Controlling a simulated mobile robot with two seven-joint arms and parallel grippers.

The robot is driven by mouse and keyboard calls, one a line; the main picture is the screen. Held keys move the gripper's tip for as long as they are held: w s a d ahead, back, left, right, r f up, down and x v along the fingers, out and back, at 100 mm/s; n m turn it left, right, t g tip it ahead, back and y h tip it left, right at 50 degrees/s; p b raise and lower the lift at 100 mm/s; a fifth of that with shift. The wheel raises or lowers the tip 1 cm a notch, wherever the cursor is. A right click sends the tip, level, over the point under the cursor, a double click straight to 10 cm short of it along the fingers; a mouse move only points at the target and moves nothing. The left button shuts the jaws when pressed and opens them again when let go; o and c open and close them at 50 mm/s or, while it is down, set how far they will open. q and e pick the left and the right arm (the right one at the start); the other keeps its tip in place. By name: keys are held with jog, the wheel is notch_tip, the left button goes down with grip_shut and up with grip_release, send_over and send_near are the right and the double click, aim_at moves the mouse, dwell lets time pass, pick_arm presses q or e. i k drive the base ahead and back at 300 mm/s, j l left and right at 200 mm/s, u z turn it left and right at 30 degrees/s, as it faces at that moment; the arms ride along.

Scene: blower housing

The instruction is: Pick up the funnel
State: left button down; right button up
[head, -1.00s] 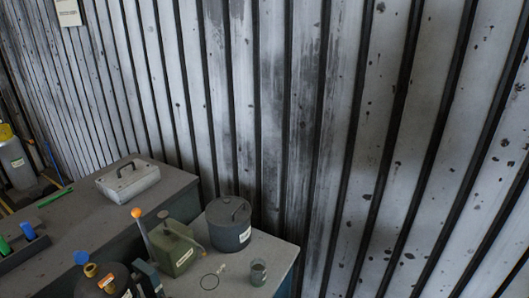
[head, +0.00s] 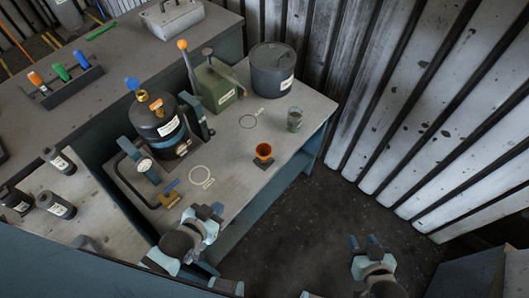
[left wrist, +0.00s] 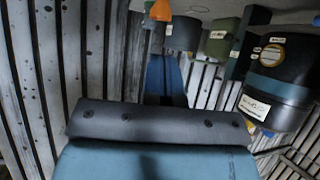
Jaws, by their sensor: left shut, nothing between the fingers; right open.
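The orange funnel (head: 263,150) stands on a small dark square base near the right edge of the grey bench (head: 232,180) in the head view. In the left wrist view, an orange shape that looks like the funnel (left wrist: 161,11) is cut by the top edge. My left gripper (head: 210,210) is shut and empty, nearer the camera than the funnel, below and left of it. My right gripper (head: 366,243) is open and empty over the floor, below and right of the funnel, beyond the bench edge.
A dark tank (head: 158,120) with blue and orange fittings stands left of the funnel. A green can (head: 215,85), a grey lidded pot (head: 273,70) and a small glass cup (head: 294,119) stand behind it. Dark floor (head: 290,240) is open to the right.

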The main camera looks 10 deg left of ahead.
aim_at(263, 150)
jog(key=i+l+u, duration=0.1)
jog(key=l, duration=0.25)
jog(key=i+l+u, duration=0.1)
jog(key=l, duration=0.3)
jog(key=i+l+u, duration=0.15)
jog(key=l, duration=0.25)
jog(key=i+l+u, duration=0.1)
jog(key=l, duration=0.3)
